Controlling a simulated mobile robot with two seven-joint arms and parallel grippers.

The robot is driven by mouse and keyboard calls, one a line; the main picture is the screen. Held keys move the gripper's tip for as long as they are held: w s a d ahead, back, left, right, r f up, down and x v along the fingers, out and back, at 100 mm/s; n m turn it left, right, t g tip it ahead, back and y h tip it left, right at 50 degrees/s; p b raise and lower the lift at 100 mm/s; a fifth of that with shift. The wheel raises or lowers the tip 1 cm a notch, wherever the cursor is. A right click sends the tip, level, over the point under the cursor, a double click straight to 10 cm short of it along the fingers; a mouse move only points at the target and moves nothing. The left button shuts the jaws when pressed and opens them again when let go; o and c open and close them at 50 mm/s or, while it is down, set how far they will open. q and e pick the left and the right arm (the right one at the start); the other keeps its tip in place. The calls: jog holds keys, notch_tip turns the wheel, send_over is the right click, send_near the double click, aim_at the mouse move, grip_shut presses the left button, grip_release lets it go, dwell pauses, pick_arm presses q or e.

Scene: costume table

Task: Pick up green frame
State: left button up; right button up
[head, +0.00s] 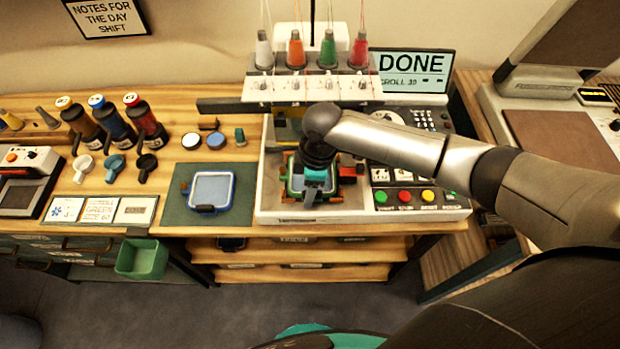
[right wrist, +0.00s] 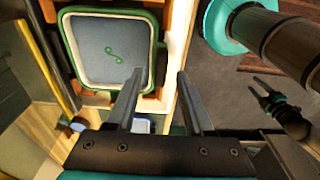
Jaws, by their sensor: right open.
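The green frame (head: 292,188) sits in the bed of the white embroidery machine in the head view, partly hidden by my right gripper. In the right wrist view the green frame (right wrist: 68,38) is a rounded square around grey-blue cloth with a small green stitched mark (right wrist: 113,54). My right gripper (right wrist: 160,74) is open and empty. Its fingers appear on either side of the frame's right rim in that view; their height over it is unclear. In the head view my right gripper (head: 311,192) points down over the frame.
A blue frame (head: 210,189) lies on a dark mat left of the machine (head: 265,205). Thread cones (head: 296,50) and the needle head stand behind my gripper. Buttons (head: 405,196) are to its right. A green bin (head: 142,258) hangs at the table's front.

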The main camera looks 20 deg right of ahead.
jog(key=shift+f, duration=0.35)
jog(key=shift+c, duration=0.3)
grip_shut()
